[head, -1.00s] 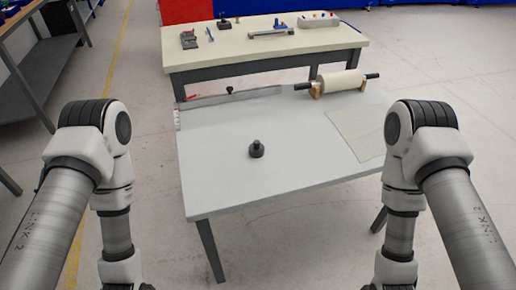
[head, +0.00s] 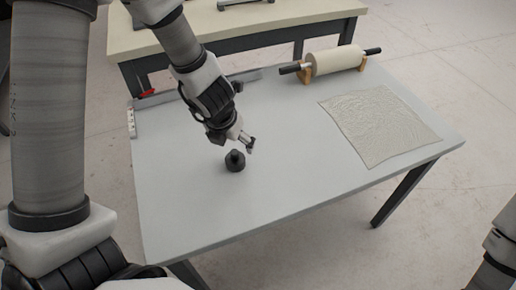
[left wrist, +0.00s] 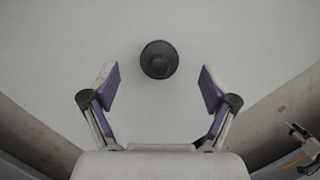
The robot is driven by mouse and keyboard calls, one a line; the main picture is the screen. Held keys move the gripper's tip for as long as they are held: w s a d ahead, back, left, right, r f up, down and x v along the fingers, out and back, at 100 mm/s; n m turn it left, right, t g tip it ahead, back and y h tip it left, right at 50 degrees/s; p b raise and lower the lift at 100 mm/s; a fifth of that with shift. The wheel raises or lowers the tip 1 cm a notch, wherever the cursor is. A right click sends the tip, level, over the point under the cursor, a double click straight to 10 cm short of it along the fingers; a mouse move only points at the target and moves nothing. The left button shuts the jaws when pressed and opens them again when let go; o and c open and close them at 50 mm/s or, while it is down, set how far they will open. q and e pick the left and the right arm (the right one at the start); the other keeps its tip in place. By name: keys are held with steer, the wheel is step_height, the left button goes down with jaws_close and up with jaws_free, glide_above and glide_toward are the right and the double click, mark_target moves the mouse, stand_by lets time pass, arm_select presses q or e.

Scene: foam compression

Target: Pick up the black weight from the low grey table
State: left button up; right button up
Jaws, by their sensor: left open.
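The black weight (head: 235,161) stands upright on the low grey table (head: 290,190), left of the table's middle. In the left wrist view the weight (left wrist: 159,60) shows from above, centred between the fingers and a little beyond their tips. My left gripper (head: 248,145) is above the table, just beside and above the weight in the head view. Its fingers are spread wide with nothing between them in the left wrist view (left wrist: 157,82). My right gripper is out of the head view; only part of my right arm shows at the lower right edge.
A foam sheet (head: 380,125) lies flat on the right of the table. Behind it a roll (head: 335,60) rests on wooden stands. A cutting rail (head: 190,88) runs along the back edge. A cream workbench (head: 290,20) stands behind. The front of the table is clear.

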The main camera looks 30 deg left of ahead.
mark_target(234, 152)
arm_select(q)
steer(key=b+x, duration=0.1)
steer(key=x, duration=0.1)
steer(key=b+x, duration=0.1)
steer(key=x, duration=0.1)
steer(key=s+b+x, duration=0.1)
steer(key=b+x, duration=0.1)
steer(key=x, duration=0.1)
steer(key=shift+w+f, duration=0.1)
steer(key=shift+f, duration=0.05)
jaws_close()
